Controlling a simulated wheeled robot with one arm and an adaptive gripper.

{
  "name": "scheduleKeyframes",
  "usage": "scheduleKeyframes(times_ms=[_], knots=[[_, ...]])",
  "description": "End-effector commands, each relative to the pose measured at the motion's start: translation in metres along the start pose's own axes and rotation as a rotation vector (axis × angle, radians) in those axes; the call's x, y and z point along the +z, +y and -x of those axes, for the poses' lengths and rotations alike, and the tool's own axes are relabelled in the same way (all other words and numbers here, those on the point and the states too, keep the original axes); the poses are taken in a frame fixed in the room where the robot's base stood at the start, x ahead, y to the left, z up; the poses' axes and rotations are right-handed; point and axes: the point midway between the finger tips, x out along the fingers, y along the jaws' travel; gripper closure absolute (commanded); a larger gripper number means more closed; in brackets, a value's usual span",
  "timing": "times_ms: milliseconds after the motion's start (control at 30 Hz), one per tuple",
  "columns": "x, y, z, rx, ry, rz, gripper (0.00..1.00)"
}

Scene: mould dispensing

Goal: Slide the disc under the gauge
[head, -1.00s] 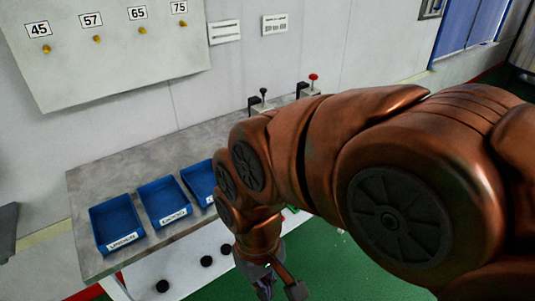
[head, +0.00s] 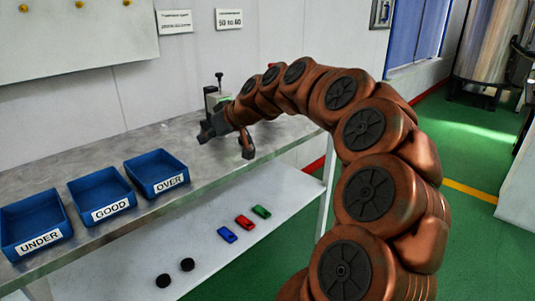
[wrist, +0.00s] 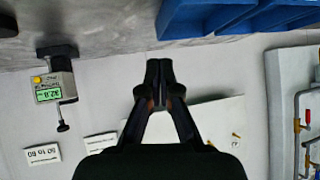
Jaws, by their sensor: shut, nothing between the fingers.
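The gauge (head: 211,98) stands at the back of the grey table, with a black knob on top. In the wrist view the gauge (wrist: 52,78) appears upside down at the left, with a lit green display and a black base. Two black discs (head: 163,281) (head: 187,264) lie on the lower white shelf. I cannot make out a disc at the gauge; my gripper partly covers that area in the head view. My gripper (head: 212,130) is over the table just in front of the gauge. In the wrist view its fingers (wrist: 158,72) are together and empty.
Blue bins marked UNDER (head: 38,222), GOOD (head: 103,196) and OVER (head: 157,173) stand along the left of the table (head: 130,143). Small blue, red and green blocks (head: 244,222) lie on the lower shelf (head: 285,195). A red-topped item is mostly behind my arm.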

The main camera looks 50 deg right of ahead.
Motion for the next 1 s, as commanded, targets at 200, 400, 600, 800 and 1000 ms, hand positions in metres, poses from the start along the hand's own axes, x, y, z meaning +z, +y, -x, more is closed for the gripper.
scheduleKeyframes(times_ms=[200,400,600,800,1000], knots=[[0.035,0.134,0.005,0.174,0.15,-0.031,1.0],[0.055,0.196,0.024,0.275,0.205,-0.039,1.0],[0.061,0.212,0.027,0.302,0.215,-0.04,1.0],[0.063,0.215,0.013,0.301,0.214,-0.042,1.0],[0.069,0.221,-0.011,0.298,0.213,-0.041,1.0]])
